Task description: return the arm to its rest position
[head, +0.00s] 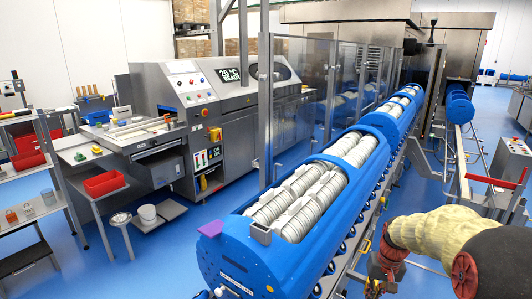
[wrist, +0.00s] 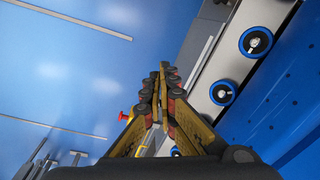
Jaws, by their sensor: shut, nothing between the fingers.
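My gripper (wrist: 160,78) is shut with its fingertips together and nothing between them in the wrist view. In the head view my arm comes in from the lower right, and my gripper (head: 376,288) hangs low beside the right side of the front blue tub carrier (head: 240,262), apart from it. The wrist view shows the carrier's blue wall (wrist: 285,125) at the right and the blue floor at the left. The front carrier holds rows of pale round discs.
A second blue carrier (head: 385,124) sits farther along the roller conveyor (head: 362,232). Conveyor rollers (wrist: 223,92) are close to my gripper. A clear guard panel (head: 300,95) and a grey machine (head: 235,120) stand left. A rail with a red handle (head: 492,181) is at the right.

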